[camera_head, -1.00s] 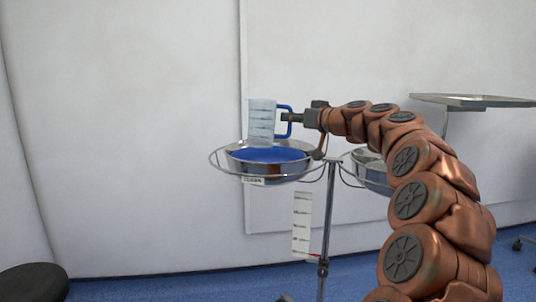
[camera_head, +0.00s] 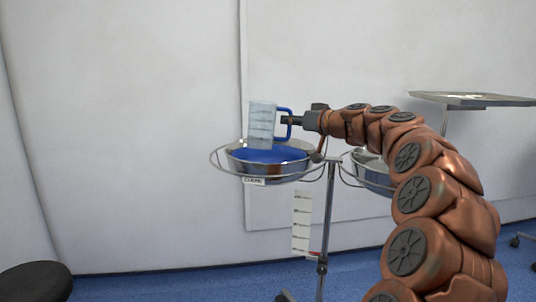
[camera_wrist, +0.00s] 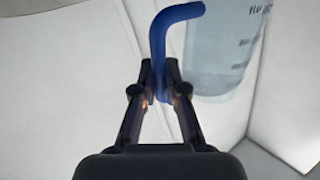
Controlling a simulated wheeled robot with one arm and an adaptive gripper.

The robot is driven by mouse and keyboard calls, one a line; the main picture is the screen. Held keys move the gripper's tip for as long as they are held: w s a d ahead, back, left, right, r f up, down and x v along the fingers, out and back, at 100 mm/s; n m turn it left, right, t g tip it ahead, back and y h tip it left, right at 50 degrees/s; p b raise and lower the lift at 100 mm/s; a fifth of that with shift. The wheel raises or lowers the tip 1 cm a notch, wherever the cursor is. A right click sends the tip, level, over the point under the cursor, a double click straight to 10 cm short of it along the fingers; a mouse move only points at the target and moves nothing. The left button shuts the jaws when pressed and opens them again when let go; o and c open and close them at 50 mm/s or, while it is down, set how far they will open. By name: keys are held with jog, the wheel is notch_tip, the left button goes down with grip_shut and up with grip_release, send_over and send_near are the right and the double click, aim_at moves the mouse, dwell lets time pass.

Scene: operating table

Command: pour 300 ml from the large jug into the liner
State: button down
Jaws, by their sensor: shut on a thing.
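The large jug (camera_head: 261,125) is clear with dark graduation marks and a blue handle (camera_head: 284,111). It is nearly upright with a slight tilt, over the left basin of the stand. My gripper (camera_head: 287,120) is shut on the handle; the wrist view also shows the fingers (camera_wrist: 160,88) closed on the blue handle, with the jug body (camera_wrist: 222,50) at the right. The blue liner (camera_head: 265,155) lies inside the left metal basin (camera_head: 287,172), below the jug. The liquid level in the jug cannot be read clearly.
A second metal basin (camera_head: 370,172) sits right of the stand pole (camera_head: 327,220), partly behind my arm. A white scale strip (camera_head: 301,222) hangs by the pole. A metal tray table (camera_head: 475,99) is at the right and a dark stool (camera_head: 35,283) at lower left.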

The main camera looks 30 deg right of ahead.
aim_at(289, 134)
jog(key=shift+s+a+f+m+g+p, duration=0.1)
jog(key=shift+f+m+g+p, duration=0.3)
jog(key=shift+p, duration=0.95)
dwell(0.4)
jog(key=shift+a+f+m+y+p, duration=0.1)
jog(key=shift+f+m+y+p, duration=0.45)
jog(key=shift+p, duration=2.15)
jog(key=shift+s+a+f+m+g+p, duration=0.15)
jog(key=shift+f+m+g+p, duration=0.75)
jog(key=shift+p, duration=1.75)
dwell(0.9)
